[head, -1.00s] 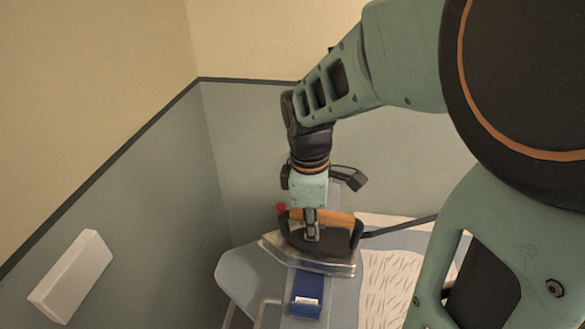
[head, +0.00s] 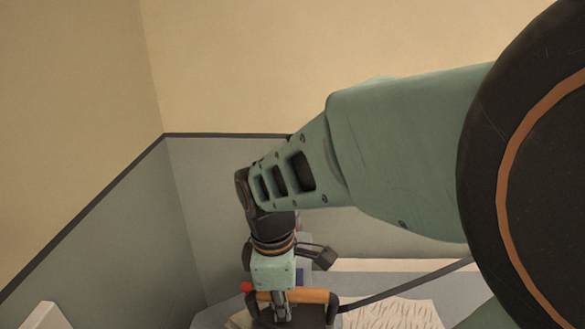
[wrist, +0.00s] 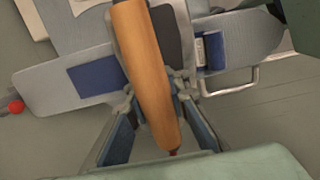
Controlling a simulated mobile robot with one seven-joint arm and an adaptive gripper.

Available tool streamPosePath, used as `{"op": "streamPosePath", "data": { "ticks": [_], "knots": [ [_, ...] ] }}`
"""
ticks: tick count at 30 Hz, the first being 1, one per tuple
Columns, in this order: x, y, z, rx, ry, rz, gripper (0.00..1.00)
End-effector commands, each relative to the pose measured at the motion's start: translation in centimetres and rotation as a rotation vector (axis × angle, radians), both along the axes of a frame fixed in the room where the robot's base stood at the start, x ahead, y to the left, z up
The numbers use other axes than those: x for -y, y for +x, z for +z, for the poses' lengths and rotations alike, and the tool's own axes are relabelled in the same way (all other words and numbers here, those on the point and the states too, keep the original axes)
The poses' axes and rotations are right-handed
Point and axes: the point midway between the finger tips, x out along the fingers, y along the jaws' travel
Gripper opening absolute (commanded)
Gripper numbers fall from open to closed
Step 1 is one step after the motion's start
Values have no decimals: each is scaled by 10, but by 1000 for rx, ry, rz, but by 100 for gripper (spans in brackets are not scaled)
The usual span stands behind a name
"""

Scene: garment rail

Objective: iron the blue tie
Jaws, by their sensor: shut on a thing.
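My gripper (head: 281,304) is shut on the orange handle of the iron (head: 313,296), pointing down at the bottom of the head view. In the wrist view the handle (wrist: 145,60) runs between the fingers (wrist: 158,98). The iron's dark body shows beyond it; its soleplate is hidden, so I cannot tell whether it touches the board. A blue piece with a white label, seemingly the blue tie (wrist: 213,60), lies on the board right of the iron in the wrist view. Another blue patch (wrist: 96,77) shows left of the handle on a grey strip.
The grey ironing board (wrist: 262,32) has a rounded end and a metal tube (wrist: 236,86) at its edge. A red ball (head: 247,287) shows beside my gripper. A dark cord (head: 405,284) runs right from the iron. Walls stand behind and left; a white box (head: 45,316) is lower left.

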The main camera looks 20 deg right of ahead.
Motion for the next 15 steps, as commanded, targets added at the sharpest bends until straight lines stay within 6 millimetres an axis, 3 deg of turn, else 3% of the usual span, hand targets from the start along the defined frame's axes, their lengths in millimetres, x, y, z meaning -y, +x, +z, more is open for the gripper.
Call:
{"op": "streamPosePath", "data": {
  "ticks": [5,15],
  "knots": [
    [-2,-9,2,6,0,3,0],
    [4,12,5,12,0,3,0]
  ]
}}
